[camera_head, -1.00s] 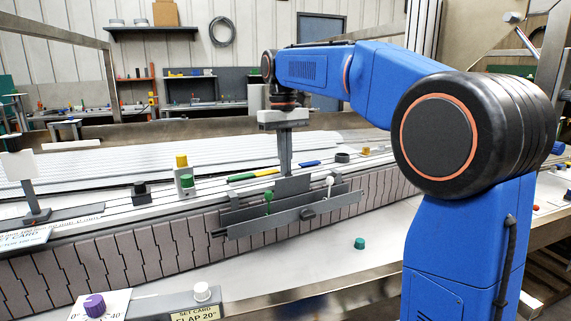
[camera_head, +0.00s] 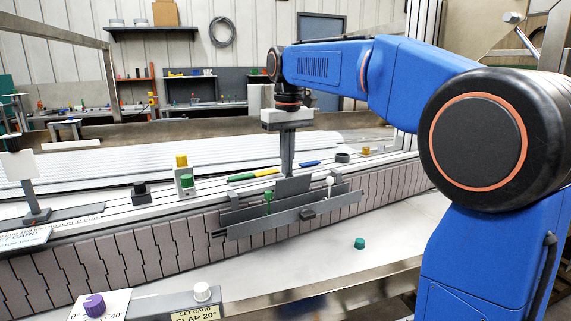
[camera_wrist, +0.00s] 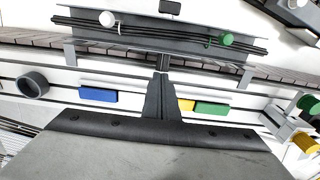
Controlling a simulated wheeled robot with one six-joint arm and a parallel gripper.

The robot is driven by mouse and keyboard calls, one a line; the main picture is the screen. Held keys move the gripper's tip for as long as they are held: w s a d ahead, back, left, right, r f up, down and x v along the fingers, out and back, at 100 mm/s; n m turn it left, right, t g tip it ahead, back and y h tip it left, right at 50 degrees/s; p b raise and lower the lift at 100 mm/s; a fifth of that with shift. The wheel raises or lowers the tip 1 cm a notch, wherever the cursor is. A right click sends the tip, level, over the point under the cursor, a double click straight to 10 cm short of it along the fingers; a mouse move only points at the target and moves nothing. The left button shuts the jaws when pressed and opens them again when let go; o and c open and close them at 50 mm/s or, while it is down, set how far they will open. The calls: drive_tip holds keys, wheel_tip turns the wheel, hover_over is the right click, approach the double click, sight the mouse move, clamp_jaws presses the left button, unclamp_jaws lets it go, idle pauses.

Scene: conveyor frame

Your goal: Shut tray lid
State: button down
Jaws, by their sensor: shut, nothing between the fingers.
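The grey tray (camera_head: 235,217) hangs along the near side of the conveyor. Its long front panel, which looks like the lid (camera_head: 270,224), leans outward and carries a dark knob. I cannot tell its exact angle. A green-topped piece (camera_head: 268,196) and a white-topped piece (camera_head: 330,181) stand up at the tray. The tray also shows at the top of the wrist view (camera_wrist: 170,35). My gripper (camera_head: 288,174) is shut and empty, pointing down just behind the tray's raised middle plate (camera_head: 293,187). In the wrist view its closed fingers (camera_wrist: 162,72) end near the tray's back edge; contact is unclear.
Yellow-and-green and blue blocks (camera_head: 310,163) lie on the conveyor behind my gripper. A dark ring (camera_head: 342,157) is to the right. A yellow-topped unit (camera_head: 183,175) and black block (camera_head: 141,192) stand left.

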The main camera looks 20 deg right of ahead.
sight(295, 178)
drive_tip(key=s+t, duration=0.1)
drive_tip(key=t, duration=0.1)
drive_tip(key=s+t, duration=0.1)
drive_tip(key=shift+s+d+r+y, duration=0.25)
drive_tip(key=shift+s+r+y, duration=0.05)
drive_tip(key=shift+s, duration=0.05)
drive_tip(key=shift+s+d+t, duration=0.15)
drive_tip(key=shift+s+t, duration=0.45)
drive_tip(key=shift+t, duration=0.1)
drive_tip(key=s+t, duration=0.2)
drive_tip(key=s+t+y, duration=0.1)
drive_tip(key=shift+d+f+t, duration=0.3)
drive_tip(key=shift+f+t, duration=0.1)
drive_tip(key=shift+s+d+f+t+y, duration=0.15)
drive_tip(key=shift+s+f+t, duration=0.15)
drive_tip(key=shift+t, duration=0.3)
drive_tip(key=shift+s+d+f+t+y, duration=0.1)
drive_tip(key=shift+s+f+t+y, duration=0.1)
drive_tip(key=shift+s+t, duration=0.3)
drive_tip(key=shift+s+f, duration=0.7)
drive_tip(key=shift+w, duration=0.15)
